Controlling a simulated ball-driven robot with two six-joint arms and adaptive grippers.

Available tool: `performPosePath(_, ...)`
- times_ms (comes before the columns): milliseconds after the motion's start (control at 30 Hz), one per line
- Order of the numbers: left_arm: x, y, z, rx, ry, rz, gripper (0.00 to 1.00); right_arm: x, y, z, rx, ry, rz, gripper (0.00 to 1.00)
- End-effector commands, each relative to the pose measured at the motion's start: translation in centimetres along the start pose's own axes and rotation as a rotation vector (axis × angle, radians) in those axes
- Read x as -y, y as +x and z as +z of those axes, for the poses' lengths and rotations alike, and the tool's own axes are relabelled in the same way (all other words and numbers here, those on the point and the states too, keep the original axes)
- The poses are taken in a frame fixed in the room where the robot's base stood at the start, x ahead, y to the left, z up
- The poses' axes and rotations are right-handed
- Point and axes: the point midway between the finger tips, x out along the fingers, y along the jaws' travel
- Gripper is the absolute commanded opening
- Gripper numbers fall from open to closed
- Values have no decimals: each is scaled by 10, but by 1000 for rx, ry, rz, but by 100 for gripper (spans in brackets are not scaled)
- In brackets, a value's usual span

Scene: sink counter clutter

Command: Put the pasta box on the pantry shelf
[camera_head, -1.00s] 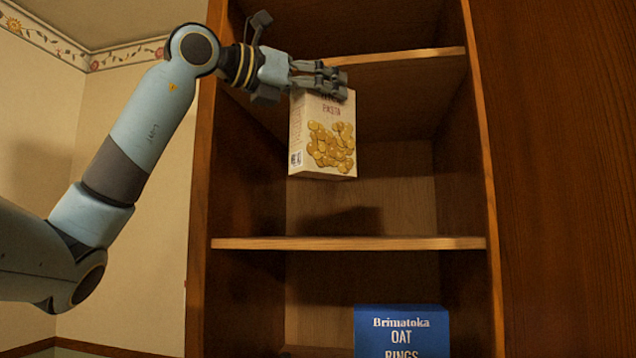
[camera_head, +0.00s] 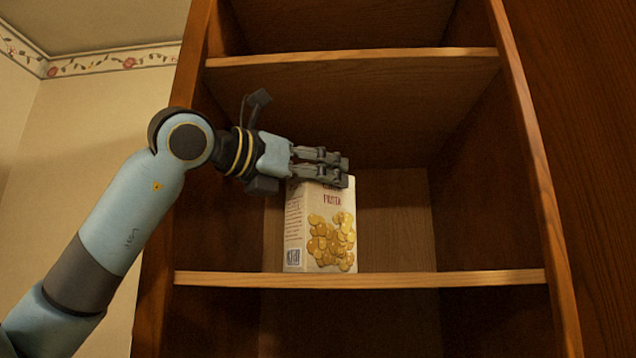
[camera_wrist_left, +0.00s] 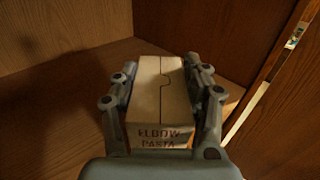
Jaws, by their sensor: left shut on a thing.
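The pasta box (camera_head: 322,232) is pale with yellow elbow pasta printed on its front. It stands upright at the middle shelf (camera_head: 450,279) of the wooden pantry, its lower edge at the shelf's front board. Whether its base touches the shelf I cannot tell for sure. My left gripper (camera_head: 335,172) is shut on the top of the box. In the left wrist view the fingers lie along both sides of the box top (camera_wrist_left: 160,95), which reads "ELBOW PASTA". My right gripper is in neither view.
An upper shelf (camera_head: 350,56) runs above my left gripper. The pantry's right side wall (camera_head: 530,180) bounds the compartment. Free shelf room lies to the right of the box. The compartment below is dark.

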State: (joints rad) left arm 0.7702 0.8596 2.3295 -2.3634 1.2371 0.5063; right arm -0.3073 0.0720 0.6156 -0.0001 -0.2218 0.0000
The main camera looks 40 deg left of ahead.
Motion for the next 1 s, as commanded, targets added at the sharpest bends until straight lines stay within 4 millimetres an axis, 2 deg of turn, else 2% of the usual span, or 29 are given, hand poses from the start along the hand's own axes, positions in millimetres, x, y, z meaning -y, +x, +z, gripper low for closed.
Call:
performPosePath(33, 0, 0, -1, -5, -1, 1, 0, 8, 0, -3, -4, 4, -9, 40)
performPosePath(67, 0, 0, -2, -8, -1, 1, 48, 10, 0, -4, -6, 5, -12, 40)
performPosePath(167, 0, 0, -1, -7, -1, 0, 61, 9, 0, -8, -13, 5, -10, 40)
performPosePath(233, 0, 0, -1, -6, -1, 0, 70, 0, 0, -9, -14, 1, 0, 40)
performPosePath(400, 0, 0, -1, -6, -1, 0, 70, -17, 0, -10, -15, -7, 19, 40)
performPosePath(667, -1, -9, -3, -3, 4, 1, 70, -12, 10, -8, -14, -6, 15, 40)
performPosePath(1000, -2, -64, -7, -1, 8, 6, 70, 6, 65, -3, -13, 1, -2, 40)
